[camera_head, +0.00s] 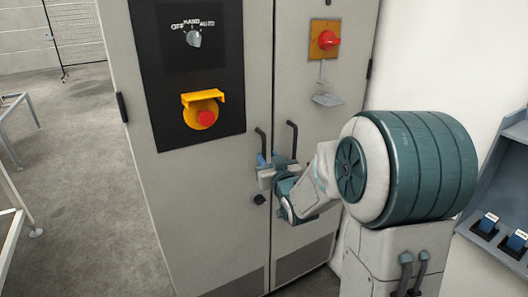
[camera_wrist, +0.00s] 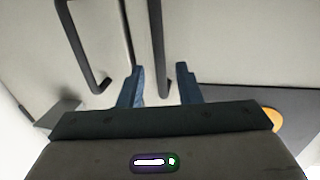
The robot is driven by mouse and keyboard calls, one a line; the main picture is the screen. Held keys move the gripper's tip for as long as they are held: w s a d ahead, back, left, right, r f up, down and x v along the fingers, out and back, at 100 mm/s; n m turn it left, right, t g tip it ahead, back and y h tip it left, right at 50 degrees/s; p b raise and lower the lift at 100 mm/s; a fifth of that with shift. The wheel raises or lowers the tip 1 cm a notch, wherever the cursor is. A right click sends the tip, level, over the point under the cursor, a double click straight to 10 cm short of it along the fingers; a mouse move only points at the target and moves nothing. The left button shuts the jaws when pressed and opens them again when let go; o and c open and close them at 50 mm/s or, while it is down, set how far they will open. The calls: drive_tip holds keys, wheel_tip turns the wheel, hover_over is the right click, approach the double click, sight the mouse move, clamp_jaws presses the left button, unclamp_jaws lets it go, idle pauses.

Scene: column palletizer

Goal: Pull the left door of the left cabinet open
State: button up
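The left cabinet's left door (camera_head: 190,215) is light grey and looks closed. Its dark upright bar handle (camera_head: 261,141) is near the door's right edge. My gripper (camera_head: 270,162) is at the lower part of this handle. In the wrist view, my gripper's blue fingers (camera_wrist: 161,84) are apart, with a dark bar handle (camera_wrist: 156,45) between them and gaps on both sides. The right door (camera_head: 325,115) has a similar handle (camera_head: 291,138), which shows at the left of the wrist view (camera_wrist: 85,50). My wrist hides part of the right door.
The left door carries a black panel (camera_head: 165,95) with a selector knob (camera_head: 194,38) and a red button (camera_head: 205,118) under a yellow guard. The right door has a red switch (camera_head: 328,40). Open floor (camera_head: 80,190) lies left of the cabinet. A shelf with blue items (camera_head: 487,222) stands at right.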

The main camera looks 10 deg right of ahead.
sight(265, 153)
drive_tip(key=shift+w+a, duration=0.15)
drive_tip(key=shift+w, duration=1.05)
drive_tip(key=shift+w+a, duration=0.15)
drive_tip(key=shift+w, duration=1)
clamp_jaws()
drive_tip(key=shift+s, duration=0.15)
